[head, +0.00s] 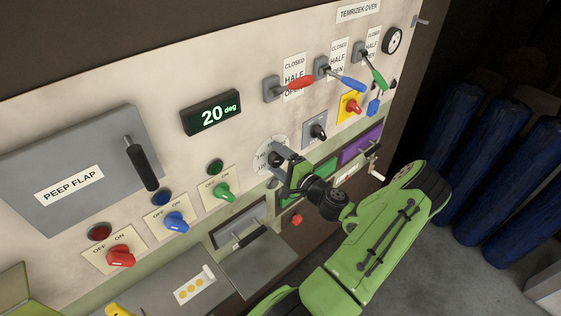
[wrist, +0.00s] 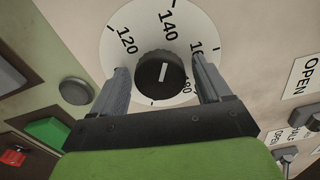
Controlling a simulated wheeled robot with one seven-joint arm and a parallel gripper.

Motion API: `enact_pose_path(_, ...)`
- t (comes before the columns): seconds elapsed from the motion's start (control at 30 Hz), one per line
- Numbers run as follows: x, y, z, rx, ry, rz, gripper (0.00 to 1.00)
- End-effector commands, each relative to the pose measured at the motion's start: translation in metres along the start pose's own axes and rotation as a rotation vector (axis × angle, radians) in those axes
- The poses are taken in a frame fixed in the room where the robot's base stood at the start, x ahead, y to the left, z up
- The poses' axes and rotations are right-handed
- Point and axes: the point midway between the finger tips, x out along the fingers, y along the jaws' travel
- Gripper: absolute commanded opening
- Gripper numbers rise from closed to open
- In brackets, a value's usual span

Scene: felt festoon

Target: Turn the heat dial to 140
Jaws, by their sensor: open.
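The heat dial is a black round knob (wrist: 153,80) with a white mark, on a white plate (wrist: 120,22) numbered 120, 140 and a partly hidden 160. The white mark runs roughly up and down in the wrist view; I cannot tell exactly which number it indicates. My gripper (wrist: 160,66) is open, with one finger on each side of the knob and visible gaps between. In the head view my gripper (head: 283,165) is at the dial plate (head: 262,150) and hides part of it. A display (head: 211,113) reads 20 deg.
Red (head: 121,257), blue (head: 176,222) and green (head: 223,192) switches lie to the left in the head view. Levers (head: 292,84) stand above right. An open tray flap (head: 259,265) juts out below.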

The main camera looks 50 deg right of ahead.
Motion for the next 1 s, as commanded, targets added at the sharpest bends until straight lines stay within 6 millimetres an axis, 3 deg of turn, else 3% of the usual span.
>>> enact_pose_path(0.17, -0.019, 0.001, -0.001, 0.001, 0.004, 0.001, 0.77)
enact_pose_path(0.6, -0.136, 0.001, -0.001, 0.000, 0.006, 0.001, 0.77)
enact_pose_path(0.77, -0.155, 0.000, -0.001, -0.001, 0.003, 0.000, 0.77)
enact_pose_path(1.0, -0.158, 0.000, 0.000, -0.001, 0.000, 0.000, 0.77)
